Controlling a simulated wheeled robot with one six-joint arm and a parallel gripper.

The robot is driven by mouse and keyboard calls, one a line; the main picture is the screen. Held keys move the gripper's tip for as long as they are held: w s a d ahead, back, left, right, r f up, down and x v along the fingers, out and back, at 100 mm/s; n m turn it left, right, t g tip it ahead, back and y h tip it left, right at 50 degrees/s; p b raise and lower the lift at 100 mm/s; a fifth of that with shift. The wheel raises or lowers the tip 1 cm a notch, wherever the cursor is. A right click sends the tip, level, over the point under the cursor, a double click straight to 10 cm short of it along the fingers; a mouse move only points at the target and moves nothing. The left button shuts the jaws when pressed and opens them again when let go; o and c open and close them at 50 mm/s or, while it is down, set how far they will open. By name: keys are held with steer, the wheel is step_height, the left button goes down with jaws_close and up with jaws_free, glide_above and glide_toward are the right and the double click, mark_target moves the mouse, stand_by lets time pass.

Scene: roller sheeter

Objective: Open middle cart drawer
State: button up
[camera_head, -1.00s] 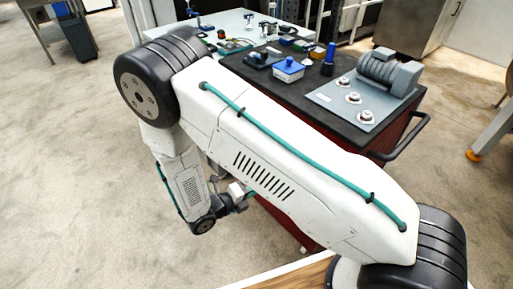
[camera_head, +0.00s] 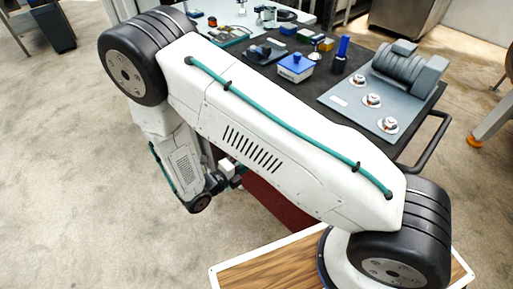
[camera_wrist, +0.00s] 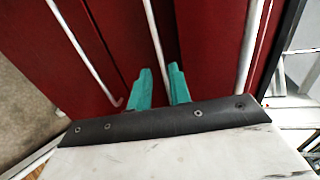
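The red cart (camera_head: 282,207) is mostly hidden behind my arm in the head view. In the wrist view its red front (camera_wrist: 210,40) fills the top, with three pale bar handles. The middle handle (camera_wrist: 154,32) runs down toward the gap between the teal fingers of my gripper (camera_wrist: 160,80). The left handle (camera_wrist: 80,51) and right handle (camera_wrist: 249,45) lie to either side. The fingers are apart, with no clear contact on the bar. The drawers look closed. In the head view my gripper (camera_head: 237,175) is beside the cart front, partly hidden.
The cart's dark top (camera_head: 308,98) holds a grey roller machine (camera_head: 408,72), a blue-lidded box (camera_head: 296,67) and a blue-topped bottle (camera_head: 341,55). A black side handle (camera_head: 437,143) sticks out at the right. Open floor (camera_head: 70,150) lies to the left.

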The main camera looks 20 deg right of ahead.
steer(key=x, duration=0.7)
steer(key=shift+w, duration=0.1)
steer(key=shift+f, duration=0.1)
jaws_close()
